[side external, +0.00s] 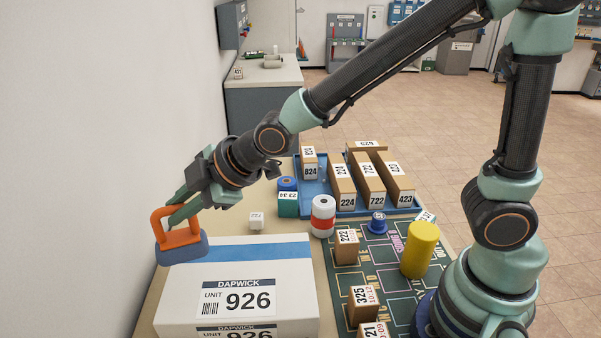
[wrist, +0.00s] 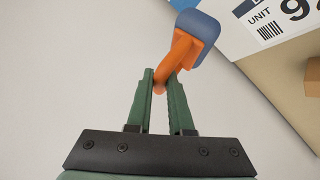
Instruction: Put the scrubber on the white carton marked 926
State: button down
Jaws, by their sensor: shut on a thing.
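The scrubber (side external: 182,248) has an orange loop handle and a blue-grey base. My gripper (side external: 172,213) is shut on its handle in the side view. In the wrist view, the green jaws of my gripper (wrist: 163,84) close on the orange handle of the scrubber (wrist: 197,29). The white carton marked 926 (side external: 300,292) has a blue stripe and stands at the front left of the table. The scrubber is at the carton's back left corner, base down. I cannot tell whether it touches the carton top. In the wrist view the carton (wrist: 240,30) is partly cut off.
A blue tray (side external: 318,212) holds several brown numbered boxes behind. A wall (side external: 90,150) runs close on the left.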

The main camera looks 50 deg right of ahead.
aim_at(184, 235)
jog(key=shift+f, duration=2.6)
jog(key=shift+f, duration=0.15)
jog(key=c, duration=0.8)
grip_release()
jog(key=shift+r, duration=0.2)
jog(key=v, duration=1.2)
jog(key=s+d+m+g+h, duration=0.1)
jog(key=d+m, duration=0.4)
jog(key=d, duration=0.1)
jog(key=s+d+r+m+g+h, duration=0.1)
jog(key=s+d+m+h, duration=0.1)
jog(key=d+m, duration=0.2)
jog(key=s+d+r+m+g+h, duration=0.1)
jog(key=s+d+m, duration=0.1)
jog(key=d+m, duration=0.3)
jog(key=shift+s+d+m+h, duration=0.1)
jog(key=shift+d+m+h, duration=0.1)
jog(key=shift+d, duration=0.8)
jog(key=shift+s+d+m+h, duration=0.1)
jog(key=shift+s+d+h, duration=0.1)
jog(key=shift+d, duration=0.8)
